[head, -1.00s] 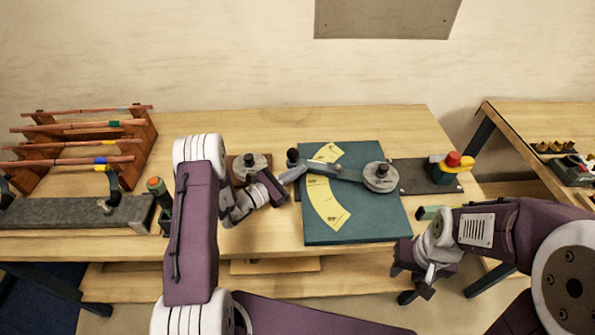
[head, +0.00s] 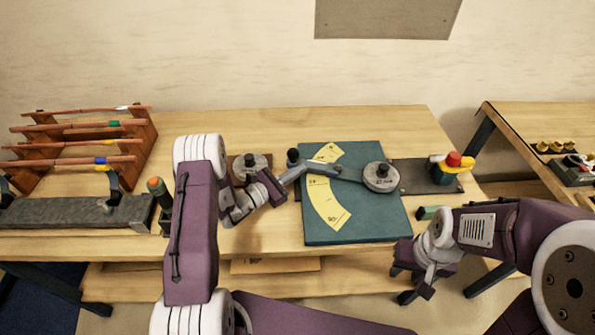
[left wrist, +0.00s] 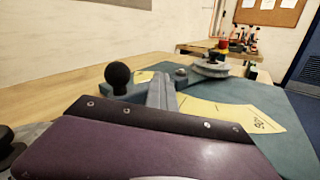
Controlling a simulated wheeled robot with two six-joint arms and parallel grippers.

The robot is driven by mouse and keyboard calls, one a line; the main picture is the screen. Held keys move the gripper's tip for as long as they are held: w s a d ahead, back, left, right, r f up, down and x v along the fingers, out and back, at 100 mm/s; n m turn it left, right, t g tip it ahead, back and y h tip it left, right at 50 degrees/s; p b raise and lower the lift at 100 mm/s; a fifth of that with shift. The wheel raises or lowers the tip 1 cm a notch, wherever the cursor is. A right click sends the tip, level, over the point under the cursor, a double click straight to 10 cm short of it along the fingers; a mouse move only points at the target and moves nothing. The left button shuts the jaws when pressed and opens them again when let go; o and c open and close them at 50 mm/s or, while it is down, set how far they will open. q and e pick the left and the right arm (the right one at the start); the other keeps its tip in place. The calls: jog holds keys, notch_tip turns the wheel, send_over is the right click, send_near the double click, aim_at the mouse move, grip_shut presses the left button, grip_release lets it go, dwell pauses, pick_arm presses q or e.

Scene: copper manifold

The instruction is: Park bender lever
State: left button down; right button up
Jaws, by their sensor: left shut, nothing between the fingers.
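The bender lever (head: 350,174) is a dark bar running from a black ball knob (head: 293,157) at its left end to a round grey pivot (head: 382,177). It lies over the teal bender plate (head: 370,222) with its yellow angle scale (head: 325,203). The knob also shows in the left wrist view (left wrist: 118,75). My left gripper (head: 328,168) is shut and empty, its grey fingers reaching beside and partly over the lever near the knob; contact is unclear. My right gripper (head: 416,292) hangs low in front of the bench, its finger opening unclear.
A rack of copper pipes (head: 85,150) stands at the left, behind a grey block (head: 75,213). A round grey part with a black knob (head: 250,165) is close to my left gripper.

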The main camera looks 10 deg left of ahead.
pick_arm(q)
jog(key=c, duration=0.9)
grip_release()
jog(key=b+v, duration=0.1)
jog(key=v, duration=0.7)
jog(key=shift+a+b, duration=0.15)
jog(key=shift+b, duration=0.25)
jog(key=shift+s+a, duration=0.2)
jog(key=shift+s, duration=0.2)
